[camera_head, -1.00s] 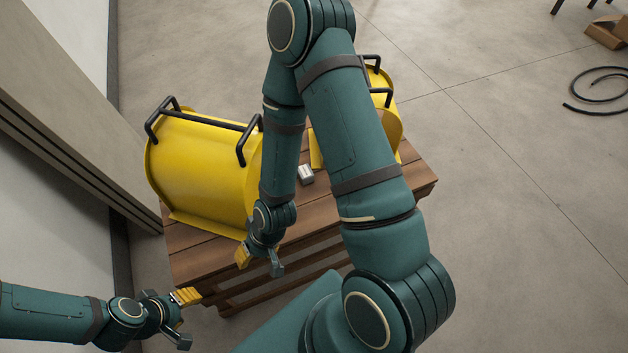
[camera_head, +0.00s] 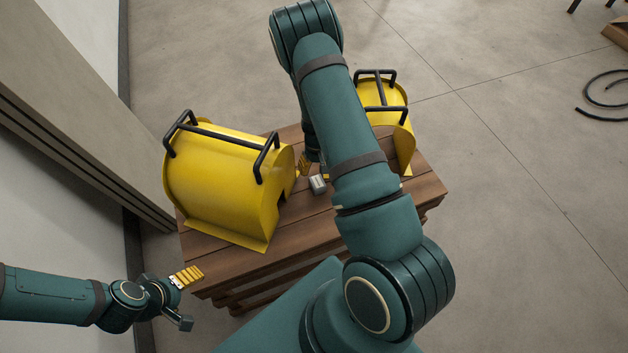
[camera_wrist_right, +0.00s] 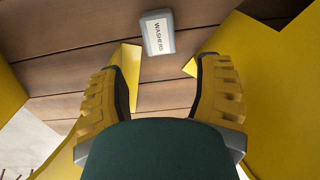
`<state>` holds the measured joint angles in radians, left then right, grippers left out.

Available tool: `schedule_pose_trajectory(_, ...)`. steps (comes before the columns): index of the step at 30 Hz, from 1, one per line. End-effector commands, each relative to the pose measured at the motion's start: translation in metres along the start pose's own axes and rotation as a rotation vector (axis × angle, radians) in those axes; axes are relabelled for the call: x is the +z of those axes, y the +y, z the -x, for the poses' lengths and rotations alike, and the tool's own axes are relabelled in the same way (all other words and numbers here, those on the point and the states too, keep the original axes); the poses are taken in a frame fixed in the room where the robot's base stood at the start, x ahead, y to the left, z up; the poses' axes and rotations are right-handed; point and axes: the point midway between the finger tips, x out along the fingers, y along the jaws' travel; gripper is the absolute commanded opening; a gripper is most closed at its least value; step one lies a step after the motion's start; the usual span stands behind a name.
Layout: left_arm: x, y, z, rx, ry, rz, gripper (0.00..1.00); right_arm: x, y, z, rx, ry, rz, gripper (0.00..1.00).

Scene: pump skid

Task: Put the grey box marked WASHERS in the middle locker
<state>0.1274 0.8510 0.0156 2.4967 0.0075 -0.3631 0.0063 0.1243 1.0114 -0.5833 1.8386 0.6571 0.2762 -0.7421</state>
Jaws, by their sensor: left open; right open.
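The grey box marked WASHERS (camera_wrist_right: 158,34) lies on the wooden slats in the right wrist view, label facing up. In the head view the grey box (camera_head: 318,184) is small, between the two yellow guards. My right gripper (camera_wrist_right: 158,90) is open and empty, with the box ahead of its fingers and apart from them. In the head view my right gripper (camera_head: 311,170) is mostly hidden by its own arm. My left gripper (camera_head: 187,299) is open and empty, low at the left, beside the pallet. No locker is recognisable in view.
A large yellow guard with black handles (camera_head: 225,185) stands left on the wooden pallet (camera_head: 290,236). A smaller yellow guard (camera_head: 384,100) stands behind at the right. A wall is at the left. A black hose (camera_head: 604,92) lies on the open floor at right.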

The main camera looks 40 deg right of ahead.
Motion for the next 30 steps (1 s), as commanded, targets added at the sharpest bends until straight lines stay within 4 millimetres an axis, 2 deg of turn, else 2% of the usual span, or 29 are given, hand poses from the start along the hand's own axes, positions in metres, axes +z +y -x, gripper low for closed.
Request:
schedule_pose_trajectory(1,0.002,-0.002,-0.004,0.000,-0.003,0.000,0.76,0.001,0.001,-0.014,0.000,-0.003,-0.002,0.65)
schedule_pose_trajectory(6,0.004,-0.003,-0.008,0.001,-0.007,-0.002,0.76,0.001,0.000,-0.043,0.000,-0.001,-0.001,0.65)
schedule_pose_trajectory(14,0.005,-0.004,-0.010,0.001,-0.010,-0.003,0.76,0.001,0.000,-0.060,-0.001,0.000,-0.001,0.65)
schedule_pose_trajectory(24,0.008,-0.006,-0.017,0.002,-0.017,-0.005,0.76,0.005,0.000,-0.104,-0.001,0.000,0.000,0.65)
schedule_pose_trajectory(30,0.008,-0.006,-0.017,0.002,-0.017,-0.006,0.76,0.004,0.000,-0.109,-0.001,0.001,0.000,0.65)
